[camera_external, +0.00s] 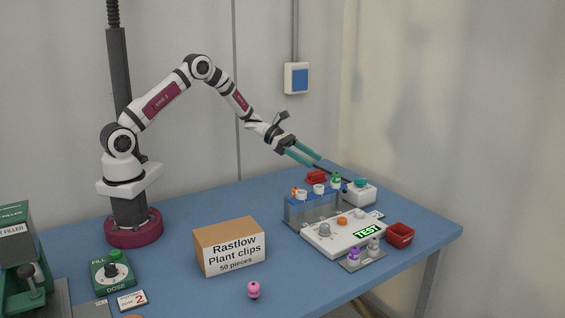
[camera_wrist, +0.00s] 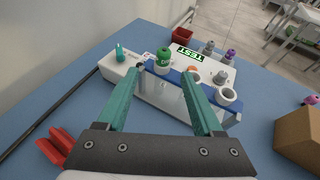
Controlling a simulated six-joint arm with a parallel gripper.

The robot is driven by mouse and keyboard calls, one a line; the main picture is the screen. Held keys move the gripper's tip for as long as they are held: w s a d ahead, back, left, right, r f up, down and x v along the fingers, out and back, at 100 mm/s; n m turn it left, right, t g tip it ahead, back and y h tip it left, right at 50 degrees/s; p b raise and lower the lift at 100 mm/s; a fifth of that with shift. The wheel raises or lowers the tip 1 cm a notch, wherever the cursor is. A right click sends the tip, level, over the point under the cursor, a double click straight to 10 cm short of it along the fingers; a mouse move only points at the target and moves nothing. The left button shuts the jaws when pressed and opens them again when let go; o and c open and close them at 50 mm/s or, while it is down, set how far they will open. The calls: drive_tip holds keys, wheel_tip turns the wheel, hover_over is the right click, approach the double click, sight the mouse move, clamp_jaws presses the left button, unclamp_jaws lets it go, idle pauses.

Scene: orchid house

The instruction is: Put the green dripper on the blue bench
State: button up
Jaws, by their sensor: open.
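The green dripper (camera_external: 337,180) has a green top and a pale body. It stands upright at the far end of a rack with a blue top (camera_external: 302,204). In the wrist view the green dripper (camera_wrist: 163,56) appears beyond and between my fingertips, apart from them. My gripper (camera_external: 316,161) has two teal fingers, spread and empty, reaching down toward the rack from above and behind; it also shows in the wrist view (camera_wrist: 160,76). The blue bench (camera_external: 195,205) is the large blue tabletop under everything.
Beside the rack are a white TEST box (camera_external: 320,236), a white box with a teal knob (camera_external: 358,194), red containers (camera_external: 400,236) and purple and grey drippers (camera_external: 354,255). Bench is clear behind the carton.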

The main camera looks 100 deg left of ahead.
sight(339, 181)
drive_tip(key=x, duration=0.8)
drive_tip(key=shift+d, duration=0.35)
drive_tip(key=shift+r, duration=0.15)
clamp_jaws()
